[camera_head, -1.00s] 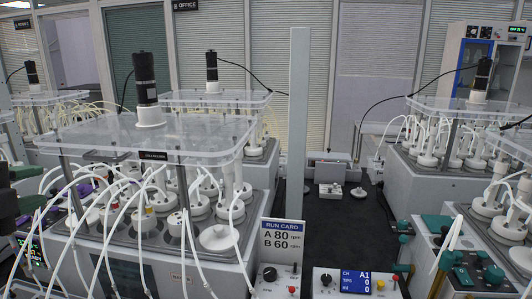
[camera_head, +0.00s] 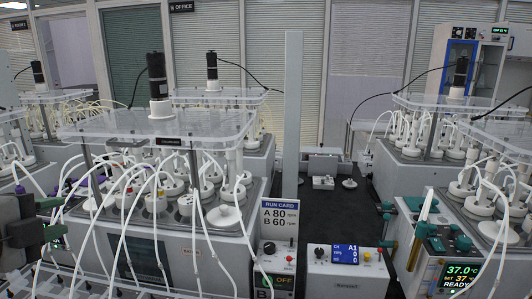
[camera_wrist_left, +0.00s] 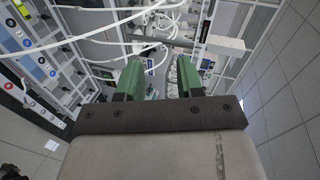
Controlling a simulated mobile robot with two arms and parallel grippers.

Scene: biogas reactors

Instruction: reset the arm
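My left gripper (camera_head: 52,219) shows at the left edge of the head view, dark with green fingers, low beside the front of the near left reactor unit (camera_head: 170,250). In the left wrist view, its two green fingers (camera_wrist_left: 160,82) stand apart with nothing held between them. White tubes pass beyond the fingers in that view; I cannot tell how near they are. My right gripper shows in neither view.
White tubes hang in front of the left reactor unit. A run card (camera_head: 280,218) stands above a control box showing OFF (camera_head: 283,280). A box with a blue display (camera_head: 345,255) stands right of it. A unit with teal parts (camera_head: 450,243) stands at right. Dark bench top lies between.

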